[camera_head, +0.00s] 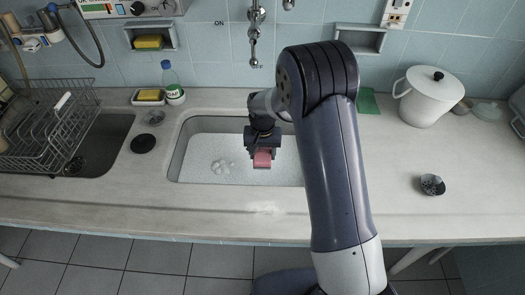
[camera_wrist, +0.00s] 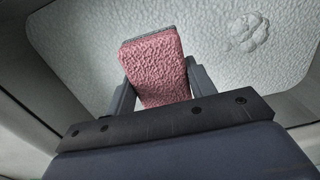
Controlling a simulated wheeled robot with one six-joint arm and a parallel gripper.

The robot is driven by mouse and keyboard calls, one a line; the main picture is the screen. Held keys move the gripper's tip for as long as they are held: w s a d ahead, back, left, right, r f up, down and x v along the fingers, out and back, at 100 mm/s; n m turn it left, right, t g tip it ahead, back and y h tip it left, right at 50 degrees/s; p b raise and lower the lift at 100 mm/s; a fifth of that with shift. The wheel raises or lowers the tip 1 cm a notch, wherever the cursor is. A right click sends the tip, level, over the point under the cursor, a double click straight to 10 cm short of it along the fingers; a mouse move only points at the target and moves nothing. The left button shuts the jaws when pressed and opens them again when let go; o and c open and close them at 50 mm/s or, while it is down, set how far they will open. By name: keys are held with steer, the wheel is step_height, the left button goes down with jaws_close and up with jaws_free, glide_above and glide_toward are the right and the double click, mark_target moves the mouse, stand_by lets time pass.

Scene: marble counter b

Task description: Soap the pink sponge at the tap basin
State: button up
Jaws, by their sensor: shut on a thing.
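The pink sponge (camera_head: 262,159) is held in my gripper (camera_head: 262,152) over the tap basin (camera_head: 176,160). In the wrist view the pink sponge (camera_wrist: 155,70) shows a rough pink face with a grey edge at its far end. My gripper (camera_wrist: 155,92) is shut on it, one finger on each side. The basin (camera_wrist: 80,50) holds a whitish, foam-like surface with a small clump of suds (camera_head: 222,166) left of the sponge. I cannot tell whether the sponge touches that surface. The tap (camera_head: 255,35) is on the wall behind. A soap bottle (camera_head: 174,85) stands behind the basin's left end.
A yellow sponge in a dish (camera_head: 149,96) is beside the bottle. A dish rack (camera_head: 45,125) stands at the left, near a dark round lid (camera_head: 143,144). A white pot (camera_head: 426,97) and a small dark cup (camera_head: 432,185) are at the right. The front counter is clear.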

steer(key=shift+f+b, duration=4.45)
steer(key=shift+f, duration=1.9)
steer(key=shift+r, duration=0.15)
steer(key=shift+r+p, duration=5.45)
steer(key=shift+r, duration=3.3)
step_height(320, 180, up, 5)
steer(key=p, duration=0.3)
glide_above(262, 180)
steer(key=shift+d, duration=0.1)
